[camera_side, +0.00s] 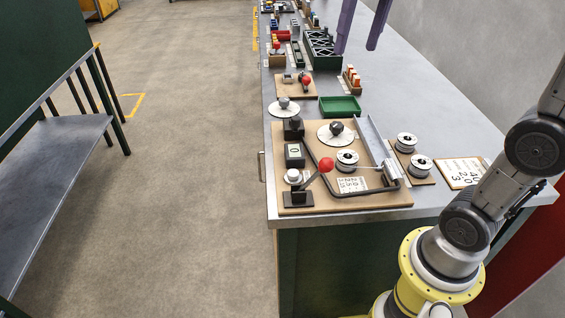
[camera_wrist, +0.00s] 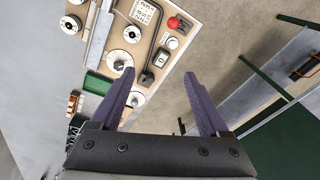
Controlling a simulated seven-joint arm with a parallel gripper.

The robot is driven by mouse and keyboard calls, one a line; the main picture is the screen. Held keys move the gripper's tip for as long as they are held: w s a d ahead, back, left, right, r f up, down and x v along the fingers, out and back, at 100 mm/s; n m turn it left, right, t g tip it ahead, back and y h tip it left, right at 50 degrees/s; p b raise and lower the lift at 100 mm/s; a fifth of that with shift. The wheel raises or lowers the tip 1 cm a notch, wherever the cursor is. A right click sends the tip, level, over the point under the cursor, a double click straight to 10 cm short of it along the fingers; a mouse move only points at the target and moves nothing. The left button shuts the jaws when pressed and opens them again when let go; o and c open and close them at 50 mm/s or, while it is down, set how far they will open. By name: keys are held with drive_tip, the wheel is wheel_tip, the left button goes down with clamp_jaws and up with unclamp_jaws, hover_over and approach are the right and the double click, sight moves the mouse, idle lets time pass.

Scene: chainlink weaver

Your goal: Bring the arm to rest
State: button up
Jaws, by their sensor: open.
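My gripper (camera_wrist: 166,95) shows in the wrist view as two purple fingers spread wide apart, with nothing between them. In the side view its purple fingertips (camera_side: 360,30) hang at the top edge, above the far part of the bench; the rest of the gripper is out of frame. Below it in the wrist view is the wooden board (camera_wrist: 182,10) with the red-knobbed lever. My arm rises from its yellow base at the lower right of the side view and leaves the frame at the right.
The grey bench (camera_side: 470,120) carries the board (camera_side: 400,208) with a red-knobbed lever (camera_side: 326,165), spools and a bent rod. A green tray (camera_side: 340,107), a black crate (camera_side: 322,48) and small parts stand farther back. A shelf (camera_side: 55,170) stands left across open floor.

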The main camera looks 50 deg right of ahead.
drive_tip(key=s+a+f+n+t, duration=0.1)
drive_tip(key=s+a+f, duration=0.15)
drive_tip(key=s, duration=0.25)
drive_tip(key=s+a+f+n+t, duration=0.1)
drive_tip(key=s+f, duration=0.2)
drive_tip(key=s, duration=0.2)
wheel_tip(320, 180, down, 10)
drive_tip(key=s+n+t, duration=0.2)
drive_tip(key=shift+s+a+r, duration=0.15)
drive_tip(key=shift+s+r, duration=0.1)
drive_tip(key=shift+s, duration=0.05)
